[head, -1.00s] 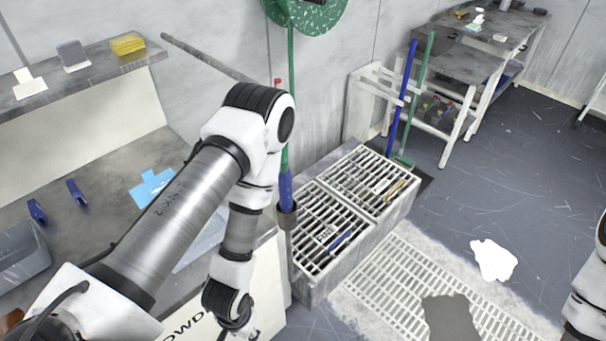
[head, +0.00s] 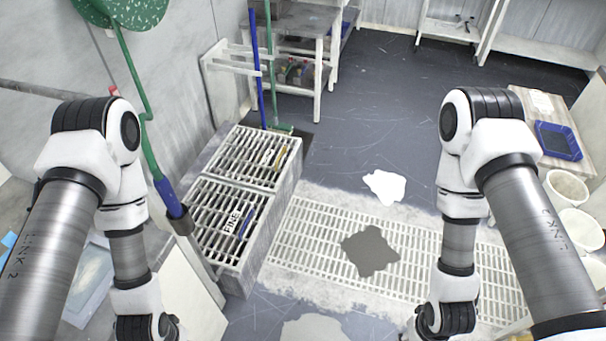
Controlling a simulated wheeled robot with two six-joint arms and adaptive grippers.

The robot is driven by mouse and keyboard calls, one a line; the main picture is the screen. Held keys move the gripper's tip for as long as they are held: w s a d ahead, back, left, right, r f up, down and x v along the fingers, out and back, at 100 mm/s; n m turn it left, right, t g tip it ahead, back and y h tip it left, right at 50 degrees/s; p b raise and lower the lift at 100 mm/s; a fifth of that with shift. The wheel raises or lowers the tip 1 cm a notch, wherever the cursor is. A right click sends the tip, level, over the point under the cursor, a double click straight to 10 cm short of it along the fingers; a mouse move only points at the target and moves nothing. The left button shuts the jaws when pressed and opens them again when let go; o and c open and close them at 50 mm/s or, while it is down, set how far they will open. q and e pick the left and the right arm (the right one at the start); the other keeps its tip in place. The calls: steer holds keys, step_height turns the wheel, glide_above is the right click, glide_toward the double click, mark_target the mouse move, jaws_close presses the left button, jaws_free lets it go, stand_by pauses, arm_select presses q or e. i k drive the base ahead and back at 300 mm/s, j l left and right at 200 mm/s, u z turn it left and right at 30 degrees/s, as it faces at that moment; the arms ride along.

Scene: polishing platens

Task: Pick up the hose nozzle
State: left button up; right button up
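The hose nozzle (head: 168,194) is blue and sits at the lower end of a green hose (head: 133,75). It stands tilted in a dark grey holder cup (head: 181,221) on a post beside the slatted bench, just right of my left arm. Its lower tip is hidden in the cup. My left arm comes down on the left and my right arm on the right, both with wrists at the bottom edge of the head view. The fingers of both grippers are cut off below the picture. Nothing of mine touches the nozzle.
A slatted grey bench (head: 270,205) with small items stands right of the nozzle. Blue (head: 257,70) and green (head: 270,60) poles lean behind it. White buckets (head: 567,188) stand at right. The floor beyond is open.

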mark_target(164, 187)
steer(key=i+l+u, duration=0.2)
steer(key=u, duration=0.2)
steer(key=i+l+u, duration=0.1)
steer(key=l+u, duration=0.25)
steer(key=i+l+u, duration=0.1)
steer(key=l+u, duration=0.15)
steer(key=u, duration=0.15)
